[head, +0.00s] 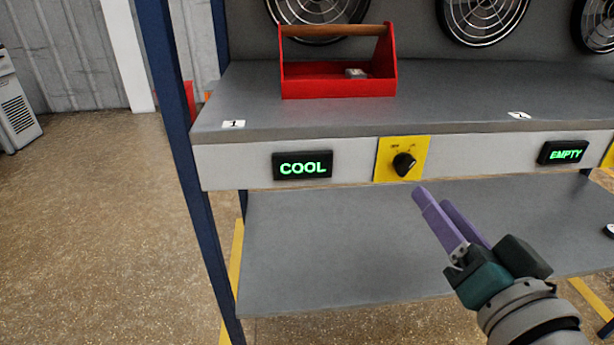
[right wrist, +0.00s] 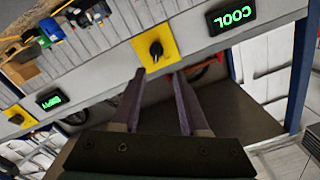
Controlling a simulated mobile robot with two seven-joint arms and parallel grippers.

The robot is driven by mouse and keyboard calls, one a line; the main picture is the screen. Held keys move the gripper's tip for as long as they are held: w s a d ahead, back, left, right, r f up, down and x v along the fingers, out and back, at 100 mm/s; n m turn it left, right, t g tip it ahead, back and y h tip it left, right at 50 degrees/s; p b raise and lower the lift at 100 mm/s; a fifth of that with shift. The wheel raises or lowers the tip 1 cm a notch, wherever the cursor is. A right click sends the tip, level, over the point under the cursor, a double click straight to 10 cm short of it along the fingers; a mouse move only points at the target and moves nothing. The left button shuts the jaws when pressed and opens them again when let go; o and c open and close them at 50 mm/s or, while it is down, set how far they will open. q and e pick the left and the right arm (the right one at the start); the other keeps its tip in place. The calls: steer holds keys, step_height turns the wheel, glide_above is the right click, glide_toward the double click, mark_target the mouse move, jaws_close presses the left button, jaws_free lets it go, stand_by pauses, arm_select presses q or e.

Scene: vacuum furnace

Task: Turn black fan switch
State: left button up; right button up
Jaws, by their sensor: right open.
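The black fan switch (head: 404,164) is a round knob on a yellow plate (head: 383,172) on the front edge of the grey bench. It also shows in the right wrist view (right wrist: 156,50), ahead of the fingers. My right gripper (head: 432,196) has purple fingers, is open and empty, and points toward the knob from the lower right, apart from it. In the right wrist view its fingers (right wrist: 158,76) are spread below the yellow plate. My left gripper is not in view.
A COOL display (head: 303,165) is left of the switch and an EMPTY display (head: 563,152) right of it. A red toolbox (head: 338,88) stands on the bench before round fans (head: 483,18). A lower shelf (head: 330,250) is mostly clear. A blue post (head: 190,170) stands at left.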

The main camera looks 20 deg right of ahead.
mark_target(410, 167)
steer(key=shift+h, duration=0.3)
steer(key=x, duration=0.3)
steer(key=b+x, duration=0.1)
steer(key=x, duration=0.5)
steer(key=shift+s+d+f, duration=0.1)
steer(key=shift+d+f, duration=0.05)
steer(key=shift+f, duration=0.15)
steer(key=shift+w+d+b, duration=0.1)
steer(key=shift+w+b, duration=0.2)
steer(key=shift+w, duration=0.2)
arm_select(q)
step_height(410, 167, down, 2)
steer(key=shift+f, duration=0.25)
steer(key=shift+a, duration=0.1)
arm_select(e)
jaws_close()
